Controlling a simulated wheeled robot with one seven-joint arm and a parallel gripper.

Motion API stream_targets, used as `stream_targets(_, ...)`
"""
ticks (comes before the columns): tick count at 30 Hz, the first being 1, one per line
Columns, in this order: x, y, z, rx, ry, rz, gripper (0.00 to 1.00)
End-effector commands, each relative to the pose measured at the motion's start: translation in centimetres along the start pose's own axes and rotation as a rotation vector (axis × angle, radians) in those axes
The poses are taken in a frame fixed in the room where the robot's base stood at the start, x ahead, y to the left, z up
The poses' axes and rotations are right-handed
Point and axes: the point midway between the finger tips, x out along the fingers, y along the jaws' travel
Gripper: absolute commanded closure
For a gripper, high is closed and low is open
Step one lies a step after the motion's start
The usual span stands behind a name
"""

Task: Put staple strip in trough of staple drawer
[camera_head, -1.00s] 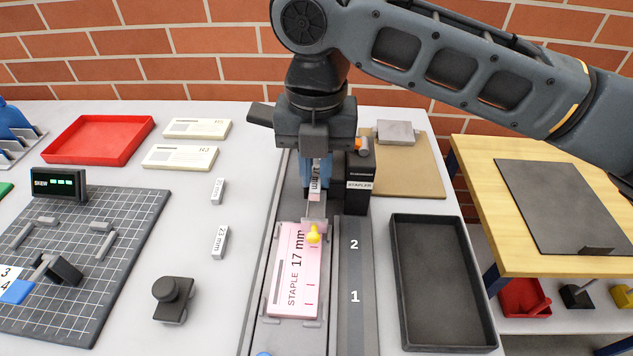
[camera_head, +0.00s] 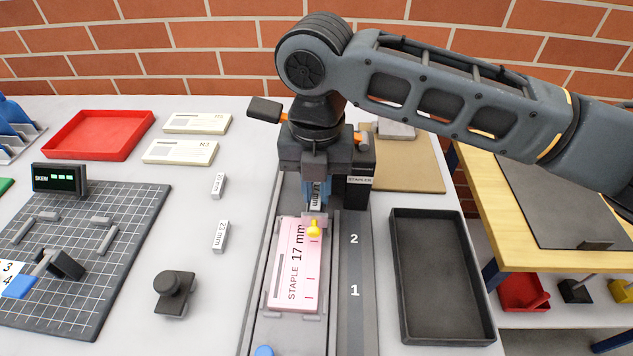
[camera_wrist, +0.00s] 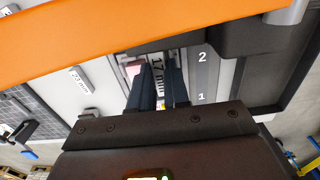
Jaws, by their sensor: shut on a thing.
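Just below the fingertips is a pale drawer part (camera_head: 315,219) with a yellow knob (camera_head: 314,230). The trough itself is hidden by my gripper, so I cannot tell whether the strip touches it.
The pink card (camera_head: 292,278) reads "STAPLE 17 mm" and lies in the grey rail. Two other strips (camera_head: 219,236) (camera_head: 218,185) lie to the left. A black knobbed block (camera_head: 174,292) stands left of the rail. An empty black tray (camera_head: 440,330) is right.

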Motion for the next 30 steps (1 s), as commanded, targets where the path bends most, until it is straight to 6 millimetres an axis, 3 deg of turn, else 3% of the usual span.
stream_targets(2, 0.0, 0.0, 0.0, 0.000, 0.000, 0.000, 1.00)
stream_targets(3, 0.0, 0.0, 0.0, 0.000, 0.000, 0.000, 0.82)
stream_targets(11, 0.0, 0.0, 0.0, 0.000, 0.000, 0.000, 0.59)
stream_targets(20, -0.5, 0.0, 0.0, -0.001, -0.001, 0.000, 0.59)
stream_targets(25, -2.4, 0.1, 0.1, -0.002, -0.002, 0.002, 0.59)
stream_targets(30, -6.0, 0.1, 0.0, -0.002, -0.003, 0.001, 0.59)
